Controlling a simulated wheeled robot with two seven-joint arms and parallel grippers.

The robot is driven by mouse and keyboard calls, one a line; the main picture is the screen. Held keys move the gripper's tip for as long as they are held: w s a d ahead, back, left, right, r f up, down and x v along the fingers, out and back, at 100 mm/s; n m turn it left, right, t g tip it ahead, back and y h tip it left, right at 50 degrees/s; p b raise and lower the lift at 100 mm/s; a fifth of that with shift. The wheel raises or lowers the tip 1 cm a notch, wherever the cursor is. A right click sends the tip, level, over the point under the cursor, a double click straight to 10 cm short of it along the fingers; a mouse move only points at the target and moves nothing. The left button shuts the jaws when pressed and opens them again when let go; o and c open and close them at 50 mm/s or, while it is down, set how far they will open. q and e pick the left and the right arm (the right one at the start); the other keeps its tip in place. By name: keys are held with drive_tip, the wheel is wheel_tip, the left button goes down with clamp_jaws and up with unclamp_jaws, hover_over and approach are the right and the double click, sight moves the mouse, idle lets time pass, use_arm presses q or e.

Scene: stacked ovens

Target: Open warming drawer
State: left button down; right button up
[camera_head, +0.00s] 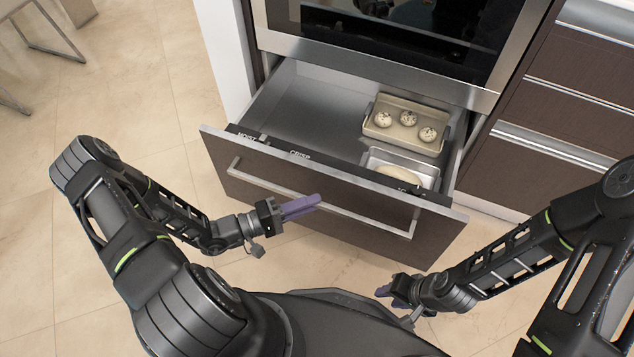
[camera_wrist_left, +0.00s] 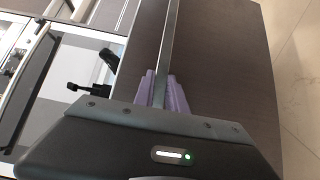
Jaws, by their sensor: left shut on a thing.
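The warming drawer (camera_head: 213,139) is pulled well out below the oven, with its inside showing. It has a dark brown front and a long metal bar handle (camera_head: 365,219). My left gripper (camera_head: 301,207) is at the handle, its purple fingers around the bar. The left wrist view also shows the handle (camera_wrist_left: 171,45) between the two purple fingers (camera_wrist_left: 163,92), which are shut on it. My right gripper (camera_head: 385,291) is low in front of the drawer's right part, away from the handle; its finger opening is too unclear to tell.
Inside the drawer, a beige tray (camera_head: 396,142) holds three round buns, and a metal pan (camera_head: 374,155) holds a pale loaf. The oven (camera_head: 385,72) is above. Brown drawer cabinets (camera_head: 575,75) stand at the right.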

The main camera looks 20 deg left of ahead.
use_arm(q)
drive_tip(key=shift+s, duration=0.95)
drive_tip(key=c, duration=1.4)
unclamp_jaws()
drive_tip(key=shift+o, duration=0.2)
drive_tip(key=shift+a, duration=0.15)
drive_tip(key=p+v, duration=0.1)
drive_tip(key=v, duration=0.6)
drive_tip(key=shift+s+a, duration=0.2)
drive_tip(key=shift+s, duration=0.1)
